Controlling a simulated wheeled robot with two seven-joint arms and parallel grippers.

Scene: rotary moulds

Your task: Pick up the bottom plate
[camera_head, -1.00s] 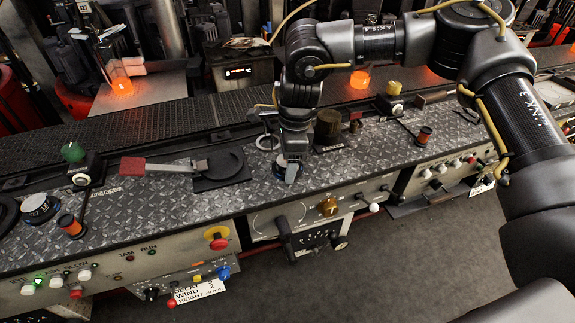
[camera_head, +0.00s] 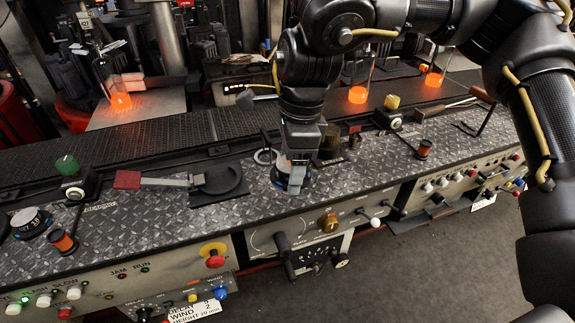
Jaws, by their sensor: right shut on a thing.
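My right gripper (camera_head: 295,183) points straight down at the front middle of the diamond-plate ledge. It is shut on a small round piece with a dark blue rim (camera_head: 279,181), which stands at ledge level. The gripper hides most of this piece, and I cannot tell for sure that it is the bottom plate. Left of it, a dark round plate (camera_head: 222,179) with a flat metal arm and a red handle (camera_head: 127,180) lies on a black square pad (camera_head: 206,202). My left gripper is not in view.
A pale ring (camera_head: 264,156) and a dark brown cylinder (camera_head: 330,146) stand just behind the gripper. A red-and-yellow stop button (camera_head: 213,253) is on the front panel. Glowing orange glass (camera_head: 357,94) stands at the back.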

